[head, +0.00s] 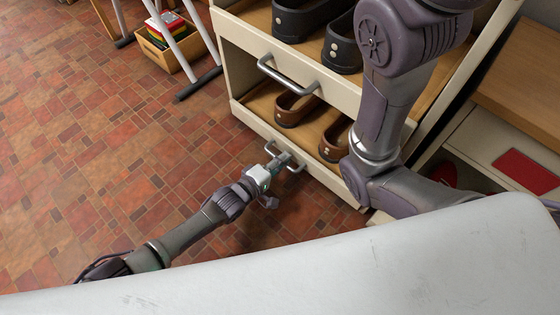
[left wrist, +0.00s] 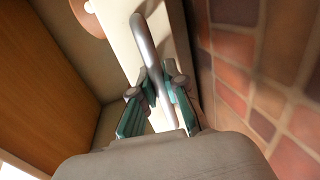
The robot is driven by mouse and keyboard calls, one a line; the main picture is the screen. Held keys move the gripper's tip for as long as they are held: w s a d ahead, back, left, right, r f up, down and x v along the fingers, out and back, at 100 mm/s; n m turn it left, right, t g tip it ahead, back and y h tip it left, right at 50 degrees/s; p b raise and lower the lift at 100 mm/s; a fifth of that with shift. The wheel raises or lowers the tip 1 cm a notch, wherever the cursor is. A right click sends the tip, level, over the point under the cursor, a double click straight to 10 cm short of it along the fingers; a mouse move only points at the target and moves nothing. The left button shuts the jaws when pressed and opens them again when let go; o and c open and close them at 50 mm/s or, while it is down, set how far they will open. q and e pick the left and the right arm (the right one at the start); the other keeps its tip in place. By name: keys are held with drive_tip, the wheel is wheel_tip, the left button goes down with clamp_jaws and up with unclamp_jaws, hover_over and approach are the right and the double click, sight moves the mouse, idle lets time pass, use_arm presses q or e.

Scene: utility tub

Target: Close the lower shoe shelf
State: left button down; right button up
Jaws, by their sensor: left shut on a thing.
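The lower shoe shelf has a cream front panel (head: 325,181) and a wooden floor with brown shoes (head: 295,108) on it. It stands at least partly open, with the shoes showing over its front. Its grey bar handle (head: 271,146) is at the middle of the front. My left gripper (head: 281,160) is shut on this handle. In the left wrist view the fingers (left wrist: 157,86) close on both sides of the handle bar (left wrist: 143,40), in front of the pale panel (left wrist: 120,40). My right arm crosses the right side of the head view; its gripper is out of view.
The upper shelf (head: 238,36) with dark shoes and its own handle (head: 288,76) is just above. A wooden box (head: 170,52) and white legs stand at top left. A low cabinet (head: 480,135) is at right. The tiled floor at left is clear.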

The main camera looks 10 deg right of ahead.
use_arm(q)
drive_tip(key=shift+w+d, duration=0.1)
drive_tip(key=c, duration=1.2)
unclamp_jaws()
drive_tip(key=shift+d, duration=0.15)
drive_tip(key=shift+s+a, duration=0.2)
drive_tip(key=shift+a, duration=0.2)
drive_tip(key=v, duration=1.1)
drive_tip(key=shift+s, duration=0.1)
